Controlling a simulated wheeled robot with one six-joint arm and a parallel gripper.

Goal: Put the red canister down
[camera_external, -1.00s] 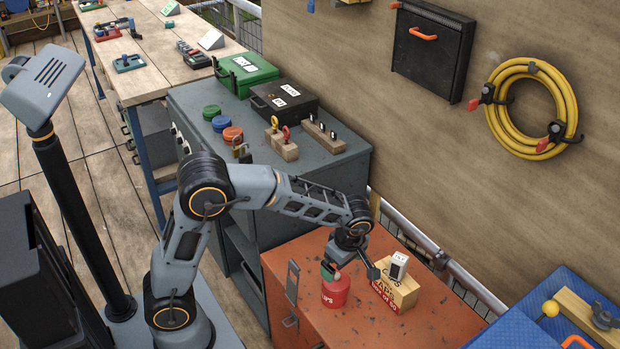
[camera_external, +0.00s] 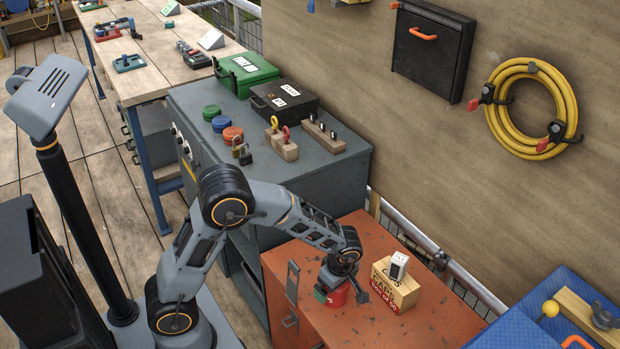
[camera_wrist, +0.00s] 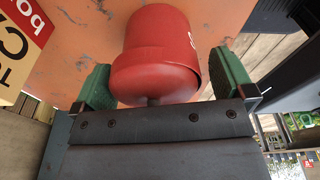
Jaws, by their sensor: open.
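The red canister (camera_external: 338,299) is on top of the orange cabinet (camera_external: 388,325), largely hidden by my gripper (camera_external: 332,291) in the external view. In the wrist view, the red canister (camera_wrist: 158,52) is between the two green finger pads of my gripper (camera_wrist: 163,84). The gripper is open, with a gap visible on the right side of the canister. On the left, a pad is very close to it, and I cannot tell whether they touch.
A grey cabinet (camera_external: 330,165) with padlocks and toolboxes stands behind. The orange top's front right is clear.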

